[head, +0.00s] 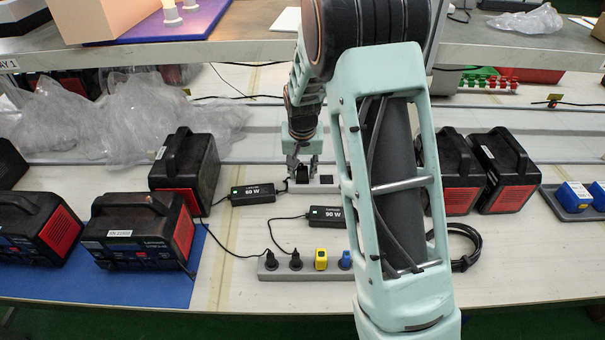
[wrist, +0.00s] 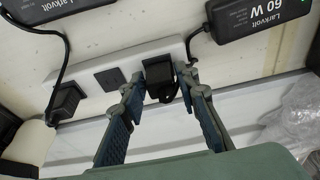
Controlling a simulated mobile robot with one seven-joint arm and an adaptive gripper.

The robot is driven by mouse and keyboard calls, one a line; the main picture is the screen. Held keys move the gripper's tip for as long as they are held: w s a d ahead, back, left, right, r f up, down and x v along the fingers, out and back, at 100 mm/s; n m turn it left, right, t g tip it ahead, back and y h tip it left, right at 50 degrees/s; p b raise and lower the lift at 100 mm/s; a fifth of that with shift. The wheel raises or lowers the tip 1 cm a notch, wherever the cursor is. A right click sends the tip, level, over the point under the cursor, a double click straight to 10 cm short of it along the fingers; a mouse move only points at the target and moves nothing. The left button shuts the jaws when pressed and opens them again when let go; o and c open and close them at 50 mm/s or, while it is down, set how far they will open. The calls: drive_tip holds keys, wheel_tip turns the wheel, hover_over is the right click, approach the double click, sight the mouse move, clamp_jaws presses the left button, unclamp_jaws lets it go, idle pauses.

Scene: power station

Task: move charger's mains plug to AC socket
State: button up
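My gripper (head: 303,172) is low over the grey rear socket strip (head: 336,188). In the wrist view my gripper (wrist: 160,82) has its fingertips against both sides of a black plug (wrist: 160,78). The plug is at the strip (wrist: 135,65); whether it is fully seated is hidden. An empty black socket (wrist: 108,78) is beside it. Another black plug (wrist: 66,98) is at the far left of the strip. The 60 W charger (head: 252,194) and the 90 W charger (head: 325,214) lie in front of the strip, with cables attached.
A front socket strip (head: 300,274) holds black plugs, a yellow plug (head: 321,259) and a blue plug (head: 345,259). Black-and-red power units (head: 140,230) stand left and right. Crumpled plastic film (head: 90,120) lies at the back left. A shelf edge (head: 200,52) overhangs the rear.

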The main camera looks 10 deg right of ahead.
clamp_jaws()
drive_tip(key=shift+r, duration=0.2)
idle(0.4)
drive_tip(key=shift+r+p, duration=1.3)
drive_tip(key=shift+r, duration=0.65)
